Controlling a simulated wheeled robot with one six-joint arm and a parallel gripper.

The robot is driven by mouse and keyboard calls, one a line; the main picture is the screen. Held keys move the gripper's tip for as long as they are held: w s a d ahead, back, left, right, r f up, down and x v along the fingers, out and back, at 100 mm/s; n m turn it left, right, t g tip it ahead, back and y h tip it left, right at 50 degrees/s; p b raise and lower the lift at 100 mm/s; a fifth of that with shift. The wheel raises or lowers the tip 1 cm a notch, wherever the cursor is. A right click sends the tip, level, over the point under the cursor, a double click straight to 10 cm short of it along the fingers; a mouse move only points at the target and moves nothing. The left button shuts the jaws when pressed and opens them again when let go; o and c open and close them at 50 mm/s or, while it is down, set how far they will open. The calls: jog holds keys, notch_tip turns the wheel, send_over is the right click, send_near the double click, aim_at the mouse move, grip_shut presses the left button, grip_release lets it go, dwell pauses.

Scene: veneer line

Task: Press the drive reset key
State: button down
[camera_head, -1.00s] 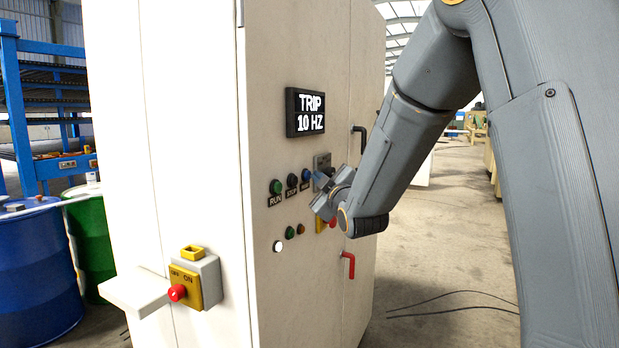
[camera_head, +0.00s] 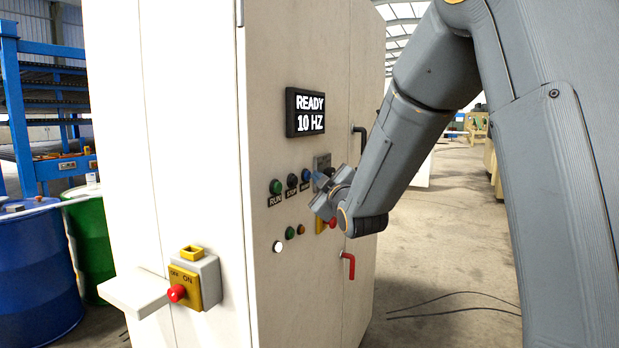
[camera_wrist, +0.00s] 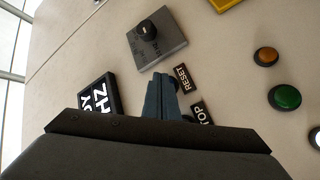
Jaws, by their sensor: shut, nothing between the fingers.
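The blue reset key (camera_head: 306,175) is on the white cabinet's front panel, at the right of the button row. Its RESET label (camera_wrist: 181,77) shows in the wrist view, right beside my fingertips. My gripper (camera_head: 322,186) is shut and empty, with its tips at the key; in the wrist view the shut fingers (camera_wrist: 161,90) hide the key itself. I cannot tell whether the tips touch it. The display (camera_head: 305,112) above reads READY 10 HZ.
The green RUN button (camera_head: 275,187) and black STOP button (camera_head: 292,180) sit left of the key. A grey plate with a rotary knob (camera_wrist: 148,32) is close to my fingers. A yellow switch box with a red knob (camera_head: 177,293) is on the cabinet's side. Blue and green drums stand left.

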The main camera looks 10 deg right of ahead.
jog(key=shift+s+d, duration=0.4)
jog(key=shift+d, duration=0.1)
jog(key=s+d, duration=0.1)
jog(key=d, duration=0.1)
jog(key=s+d, duration=0.2)
dwell(0.4)
dwell(0.5)
jog(key=s+f+m+g+h, duration=0.1)
jog(key=s+f+m+g, duration=0.25)
jog(key=s+f, duration=0.45)
jog(key=s+f+m+g+h, duration=0.25)
jog(key=f+g, duration=0.25)
jog(key=f, duration=0.6)
jog(key=s+f+m+g, duration=0.2)
jog(key=s+f+g, duration=0.2)
jog(key=s, duration=0.7)
jog(key=s+f+m+g, duration=0.3)
jog(key=s+f+g, duration=0.2)
jog(key=s, duration=0.6)
jog(key=shift+s+a+f+y, duration=0.3)
jog(key=shift+a+f+y, duration=0.15)
jog(key=shift+f, duration=0.15)
